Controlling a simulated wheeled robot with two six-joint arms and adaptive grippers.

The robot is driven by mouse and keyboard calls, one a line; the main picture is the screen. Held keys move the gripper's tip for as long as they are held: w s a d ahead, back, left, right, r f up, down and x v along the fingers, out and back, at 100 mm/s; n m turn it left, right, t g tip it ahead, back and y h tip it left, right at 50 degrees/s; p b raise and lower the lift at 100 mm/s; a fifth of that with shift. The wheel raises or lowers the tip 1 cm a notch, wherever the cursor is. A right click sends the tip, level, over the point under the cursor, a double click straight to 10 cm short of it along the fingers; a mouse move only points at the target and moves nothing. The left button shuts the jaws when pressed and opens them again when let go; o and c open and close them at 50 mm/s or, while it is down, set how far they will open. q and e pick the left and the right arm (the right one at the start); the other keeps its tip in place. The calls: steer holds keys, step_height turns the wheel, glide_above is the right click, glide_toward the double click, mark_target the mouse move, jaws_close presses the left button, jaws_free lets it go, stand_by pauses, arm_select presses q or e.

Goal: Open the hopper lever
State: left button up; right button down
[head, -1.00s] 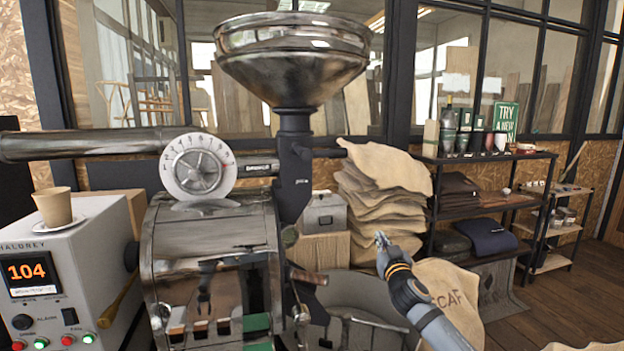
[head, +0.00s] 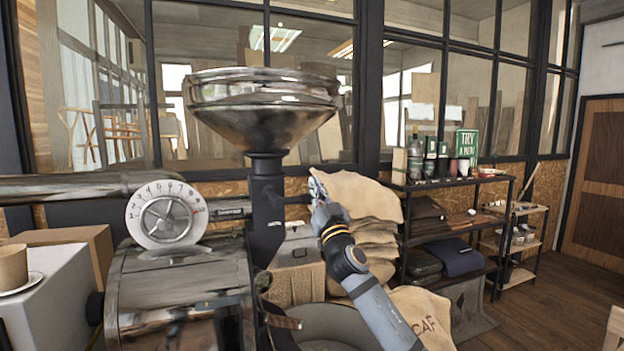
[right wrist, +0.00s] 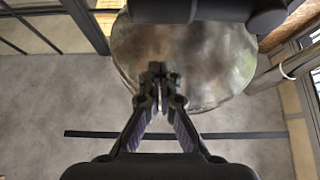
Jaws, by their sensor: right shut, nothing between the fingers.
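The hopper (head: 265,105) is a wide shiny metal funnel on a dark neck (head: 267,215) above the roaster (head: 180,285). I cannot make out the hopper lever clearly against the neck. My right gripper (head: 316,183) is raised just right of the neck, below the hopper's rim, apart from the neck in the picture. Its fingers are shut and empty. In the right wrist view the closed fingertips (right wrist: 157,78) show in front of the rounded metal of the hopper (right wrist: 210,55). My left gripper is not in view.
A round dial (head: 165,215) and a thick pipe (head: 80,187) are left of the neck. Stacked sacks (head: 365,200) stand behind my right arm. A black shelf (head: 455,190) with goods is to the right. A cup (head: 13,267) stands at far left.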

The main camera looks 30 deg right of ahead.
arm_select(q)
steer(key=shift+b, duration=0.6)
arm_select(e)
steer(key=w+f, duration=0.2)
steer(key=f, duration=0.1)
steer(key=shift+w+d, duration=0.3)
steer(key=shift+d, duration=0.05)
arm_select(q)
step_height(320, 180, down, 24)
steer(key=b, duration=2.4)
arm_select(e)
steer(key=a+f+m+g+h, duration=0.3)
steer(key=f+m+g+h, duration=0.5)
steer(key=m, duration=0.9)
steer(key=shift+w+f+m+h, duration=0.3)
steer(key=shift+w+m+h, duration=0.1)
steer(key=shift+h, duration=0.1)
